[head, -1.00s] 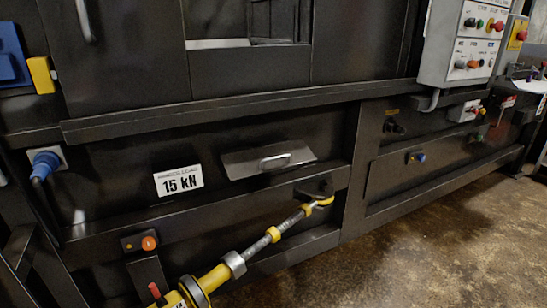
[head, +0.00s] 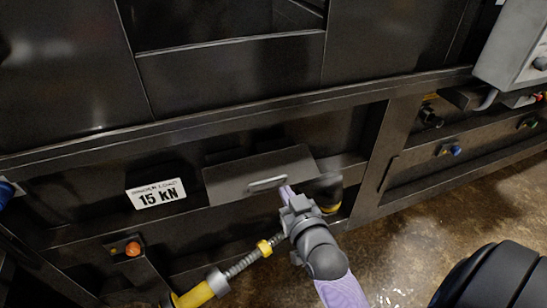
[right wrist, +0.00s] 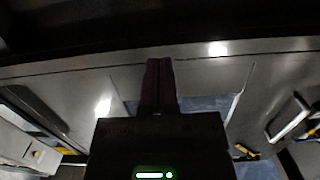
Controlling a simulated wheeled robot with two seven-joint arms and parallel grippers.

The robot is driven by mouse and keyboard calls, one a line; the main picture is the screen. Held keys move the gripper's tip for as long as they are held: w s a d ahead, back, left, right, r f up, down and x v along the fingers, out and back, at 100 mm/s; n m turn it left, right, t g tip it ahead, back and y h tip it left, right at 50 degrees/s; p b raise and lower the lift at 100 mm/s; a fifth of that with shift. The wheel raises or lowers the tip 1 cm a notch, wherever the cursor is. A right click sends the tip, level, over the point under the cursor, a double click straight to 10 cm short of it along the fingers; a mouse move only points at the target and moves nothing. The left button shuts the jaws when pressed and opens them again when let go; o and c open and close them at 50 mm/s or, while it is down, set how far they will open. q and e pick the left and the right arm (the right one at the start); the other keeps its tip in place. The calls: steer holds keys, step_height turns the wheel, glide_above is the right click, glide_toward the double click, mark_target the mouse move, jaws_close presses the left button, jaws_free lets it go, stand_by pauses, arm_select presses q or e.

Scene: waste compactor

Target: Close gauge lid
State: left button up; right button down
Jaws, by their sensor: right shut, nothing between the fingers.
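The gauge lid (head: 230,181) is a dark grey flap with a bar handle (head: 267,183), on the lower front of the compactor. It appears to stand out at a slant from the panel; the gauge behind it is hidden. My right gripper (head: 287,191) is shut and empty, with its fingertips by the right end of the handle. I cannot tell whether they touch the lid. The shut fingers also show in the right wrist view (right wrist: 158,85), in front of blurred grey panels. My left gripper is not in view.
A 15 kN label (head: 157,194) is left of the lid. A long ledge (head: 230,117) runs above it. Below are a yellow and grey threaded rod (head: 243,262) and an orange button (head: 133,249). A grey control box (head: 515,55) is at upper right.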

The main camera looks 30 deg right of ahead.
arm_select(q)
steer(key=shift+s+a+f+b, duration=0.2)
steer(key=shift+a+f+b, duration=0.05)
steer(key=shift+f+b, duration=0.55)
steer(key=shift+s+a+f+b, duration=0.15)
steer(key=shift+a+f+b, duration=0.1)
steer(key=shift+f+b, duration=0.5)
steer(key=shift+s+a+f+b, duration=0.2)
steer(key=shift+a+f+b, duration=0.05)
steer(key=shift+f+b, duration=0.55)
arm_select(e)
steer(key=w+d+f, duration=0.2)
steer(key=w+f, duration=0.3)
steer(key=w, duration=0.4)
steer(key=shift+w+f, duration=0.15)
steer(key=shift+f, duration=0.05)
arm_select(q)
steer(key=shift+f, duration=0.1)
